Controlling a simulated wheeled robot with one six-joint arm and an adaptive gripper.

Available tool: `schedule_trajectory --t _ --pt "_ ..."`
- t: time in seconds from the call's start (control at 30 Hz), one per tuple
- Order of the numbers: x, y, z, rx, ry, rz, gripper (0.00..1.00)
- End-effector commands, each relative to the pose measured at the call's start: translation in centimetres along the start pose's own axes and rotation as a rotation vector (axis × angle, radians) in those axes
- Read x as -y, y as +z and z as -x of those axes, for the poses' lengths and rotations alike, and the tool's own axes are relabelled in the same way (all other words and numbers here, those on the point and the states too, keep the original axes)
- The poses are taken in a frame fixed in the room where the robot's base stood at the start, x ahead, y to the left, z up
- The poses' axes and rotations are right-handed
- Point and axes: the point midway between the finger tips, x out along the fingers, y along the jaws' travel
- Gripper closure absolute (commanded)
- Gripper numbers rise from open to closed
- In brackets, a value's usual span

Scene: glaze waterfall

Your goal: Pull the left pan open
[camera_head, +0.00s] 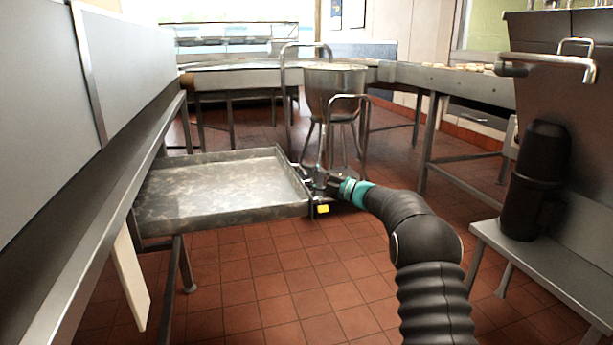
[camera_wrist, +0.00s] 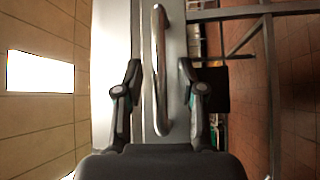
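The left pan (camera_head: 215,190) is a shallow grey metal tray that sticks out from under the machine on the left in the head view. My gripper (camera_head: 318,182) is at the pan's right end, where the arm hides part of the edge. In the wrist view a long shiny bar handle (camera_wrist: 158,50) runs along a metal face (camera_wrist: 142,40). My gripper (camera_wrist: 160,78) has its two fingers spread, one on each side of the handle. Gaps show between the bar and both fingertips, so the gripper is around the handle without closing on it.
A black cylinder (camera_head: 537,185) stands on a low metal bench (camera_head: 545,265) at right. Tiled floor (camera_head: 290,290) is clear between pan and bench.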

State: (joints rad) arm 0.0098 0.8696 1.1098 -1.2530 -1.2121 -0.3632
Motion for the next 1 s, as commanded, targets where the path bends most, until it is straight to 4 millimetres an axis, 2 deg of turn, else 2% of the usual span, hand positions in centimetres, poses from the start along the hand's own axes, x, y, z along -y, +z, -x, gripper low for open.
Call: schedule_trajectory --t 0.4,0.53,0.73,1.0 --pt "0.0 0.1 7.8 0.003 0.0 -0.001 0.61" --pt "0.1 0.1 9.7 0.002 -0.001 -0.002 0.61" --pt "0.1 0.0 11.1 0.001 0.0 0.0 0.61" --pt "0.1 0.0 11.3 0.0 0.0 -0.001 0.61"
